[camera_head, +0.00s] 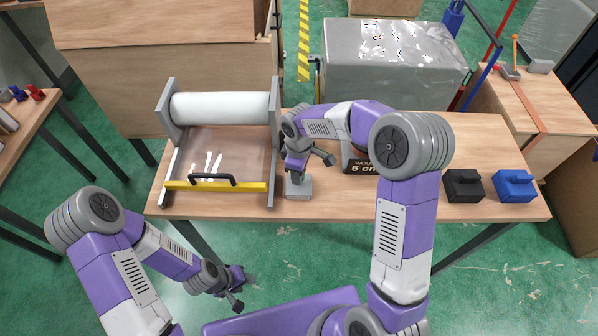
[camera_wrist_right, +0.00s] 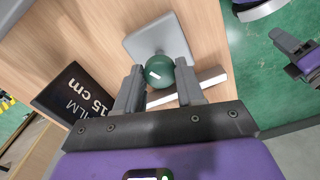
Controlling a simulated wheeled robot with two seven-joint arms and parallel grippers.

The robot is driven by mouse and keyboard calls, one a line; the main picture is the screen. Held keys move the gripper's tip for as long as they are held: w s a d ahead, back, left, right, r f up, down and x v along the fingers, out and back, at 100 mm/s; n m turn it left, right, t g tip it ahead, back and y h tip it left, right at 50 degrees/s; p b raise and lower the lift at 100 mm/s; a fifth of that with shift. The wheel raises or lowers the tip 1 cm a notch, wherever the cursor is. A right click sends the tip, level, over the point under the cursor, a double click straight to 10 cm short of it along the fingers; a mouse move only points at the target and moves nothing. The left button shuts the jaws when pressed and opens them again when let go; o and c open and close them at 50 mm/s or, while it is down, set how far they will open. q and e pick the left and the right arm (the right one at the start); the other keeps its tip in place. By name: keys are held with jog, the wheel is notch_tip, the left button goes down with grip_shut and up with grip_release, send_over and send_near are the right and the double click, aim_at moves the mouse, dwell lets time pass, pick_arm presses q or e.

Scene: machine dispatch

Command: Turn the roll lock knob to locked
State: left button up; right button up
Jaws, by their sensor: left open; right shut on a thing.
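The roll lock knob (camera_wrist_right: 159,72) is a round green knob with a white mark, seen in the right wrist view. It stands on a grey square base (camera_wrist_right: 143,42), which also shows in the head view (camera_head: 299,189) on the table, right of the film dispenser. My right gripper (camera_wrist_right: 159,80) is shut on the knob, one finger on each side. In the head view the right gripper (camera_head: 296,176) is over the base and hides the knob. I cannot read the lock state. My left gripper (camera_head: 236,289) is open and empty, low in front of the table.
The dispenser has a white roll (camera_head: 220,106) and a yellow bar (camera_head: 215,186) with a black handle. A black sign (camera_wrist_right: 72,96) lies near the knob. Black (camera_head: 463,186) and blue (camera_head: 514,186) blocks sit at the right. A wrapped box (camera_head: 392,75) stands behind the table.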

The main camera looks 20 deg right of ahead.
jog(key=m, duration=0.5)
jog(key=shift+m+b, duration=0.3)
jog(key=shift+m, duration=0.1)
dwell(0.3)
jog(key=o, duration=1)
jog(key=shift+o, duration=0.2)
notch_tip(320, 180, up, 8)
jog(key=shift+f+p, duration=0.15)
jog(key=shift+p, duration=0.5)
